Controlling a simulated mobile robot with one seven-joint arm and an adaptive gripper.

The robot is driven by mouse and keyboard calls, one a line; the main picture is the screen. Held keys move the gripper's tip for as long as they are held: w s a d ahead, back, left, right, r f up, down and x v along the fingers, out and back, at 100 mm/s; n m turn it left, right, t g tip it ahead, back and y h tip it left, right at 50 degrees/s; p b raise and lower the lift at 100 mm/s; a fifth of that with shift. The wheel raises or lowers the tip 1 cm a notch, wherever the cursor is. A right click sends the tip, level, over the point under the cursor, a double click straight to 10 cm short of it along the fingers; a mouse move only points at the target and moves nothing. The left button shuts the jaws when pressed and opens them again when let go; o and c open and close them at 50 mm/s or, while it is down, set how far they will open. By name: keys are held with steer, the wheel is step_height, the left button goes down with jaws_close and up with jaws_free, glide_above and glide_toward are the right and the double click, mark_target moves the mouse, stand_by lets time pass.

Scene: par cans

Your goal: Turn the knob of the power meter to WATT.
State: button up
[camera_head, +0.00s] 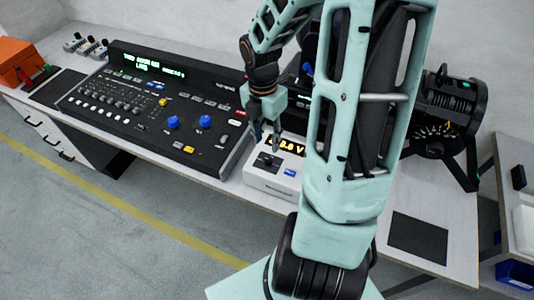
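The power meter (271,178) is a small white box on the bench, just right of the black console. Its lit amber display reads in V, and part of it is hidden behind my arm. A dark knob or dial area (267,161) shows on its left top, and a blue button sits at its front right. My gripper (266,143) points down just above the back left of the meter, close to the dark area. I cannot tell whether it touches the knob or how far its fingers are apart. The knob's labels are too small to read.
A black lighting console (150,105) with faders and blue knobs stands left of the meter. A black par can (445,125) stands at the right. A dark mat (418,236) lies at the bench's front right. An orange box (16,60) is at the far left.

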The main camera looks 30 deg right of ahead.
mark_target(268, 159)
step_height(268, 159, down, 8)
steer(key=shift+s+d+b, duration=0.1)
steer(key=shift+s+b, duration=0.05)
steer(key=shift+b, duration=0.35)
steer(key=shift+c, duration=0.3)
jaws_close()
